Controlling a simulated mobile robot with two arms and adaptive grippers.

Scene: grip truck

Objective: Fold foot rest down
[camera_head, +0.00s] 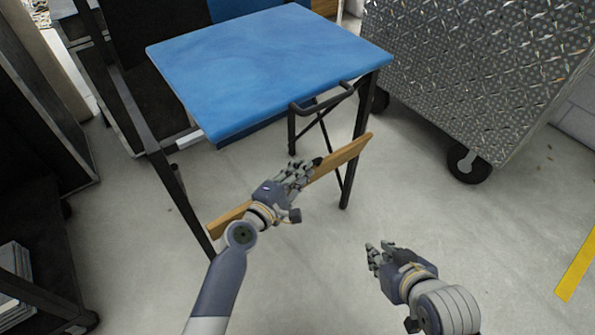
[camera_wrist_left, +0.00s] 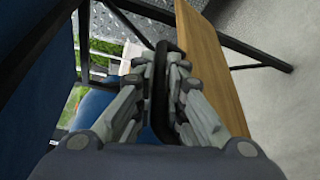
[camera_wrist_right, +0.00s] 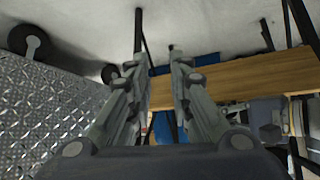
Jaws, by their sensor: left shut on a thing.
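The foot rest is a wooden board (camera_head: 340,158) that slants across the lower front of a blue-topped chair or bench (camera_head: 265,65). My left gripper (camera_head: 305,170) is in front of the board and covers its middle. In the left wrist view its fingers (camera_wrist_left: 160,80) are closed around a dark curved bar (camera_wrist_left: 158,95), with the wooden board (camera_wrist_left: 208,60) just to the right. How the bar joins the board is hidden. My right gripper (camera_head: 378,252) is lower right, apart from the board. Its fingers (camera_wrist_right: 158,75) are spread and empty, with the board (camera_wrist_right: 240,82) beyond.
A wheeled cart with diamond-plate sides (camera_head: 475,80) stands at the right. A black handle (camera_head: 325,103) sticks out from the blue top's front edge. Dark shelving (camera_head: 30,120) fills the left.

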